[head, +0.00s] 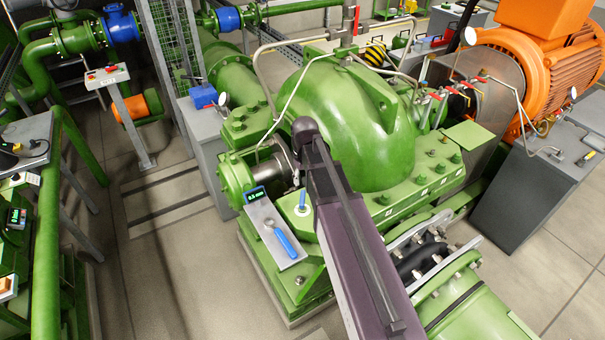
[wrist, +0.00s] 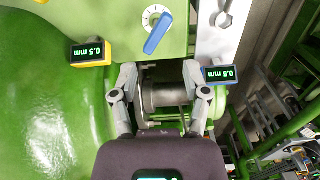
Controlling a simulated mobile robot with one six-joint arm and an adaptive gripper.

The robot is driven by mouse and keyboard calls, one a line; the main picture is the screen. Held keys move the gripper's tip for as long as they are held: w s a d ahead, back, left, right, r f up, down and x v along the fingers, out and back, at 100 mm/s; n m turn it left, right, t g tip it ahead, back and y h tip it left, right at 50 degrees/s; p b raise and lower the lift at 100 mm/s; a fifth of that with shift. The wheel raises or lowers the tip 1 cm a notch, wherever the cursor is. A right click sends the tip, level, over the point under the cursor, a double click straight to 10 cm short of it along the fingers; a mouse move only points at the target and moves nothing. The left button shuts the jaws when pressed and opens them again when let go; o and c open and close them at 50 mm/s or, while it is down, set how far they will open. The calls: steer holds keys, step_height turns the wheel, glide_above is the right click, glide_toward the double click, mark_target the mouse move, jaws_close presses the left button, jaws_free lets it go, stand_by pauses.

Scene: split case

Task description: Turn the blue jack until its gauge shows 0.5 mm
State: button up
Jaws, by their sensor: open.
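The blue-framed gauge (head: 256,194) beside the green machine reads 0.5 mm. It also reads 0.5 mm in the wrist view (wrist: 219,75). A yellow-framed gauge (wrist: 90,52) there reads 0.5 mm too. A blue lever (wrist: 157,33) sits on a white marked dial; it also shows in the head view (head: 302,200). I cannot make out a separate blue jack. My gripper (wrist: 160,75) is open, with its fingers on either side of a grey metal shaft (wrist: 163,95). I cannot tell whether they touch anything.
A grey plate (head: 262,216) holds a blue-handled spanner (head: 285,243) close to the blue-framed gauge. The large green casing (head: 345,120) and thin metal pipes stand close to my arm. An orange motor (head: 560,75) is at the right. Open floor (head: 165,270) lies to the left.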

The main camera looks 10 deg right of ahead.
steer(key=s+f+m+b, duration=0.1)
steer(key=s+f+b, duration=0.2)
steer(key=s, duration=0.1)
steer(key=s+f+m+b, duration=0.1)
steer(key=s+f+b, duration=0.2)
steer(key=s, duration=0.2)
steer(key=s+f+m+b, duration=0.1)
steer(key=s+f+b, duration=0.2)
steer(key=s+f, duration=0.1)
steer(key=shift+s+f+b, duration=0.1)
steer(key=shift+s+b, duration=0.1)
steer(key=shift+b, duration=0.15)
steer(key=shift+s, duration=0.2)
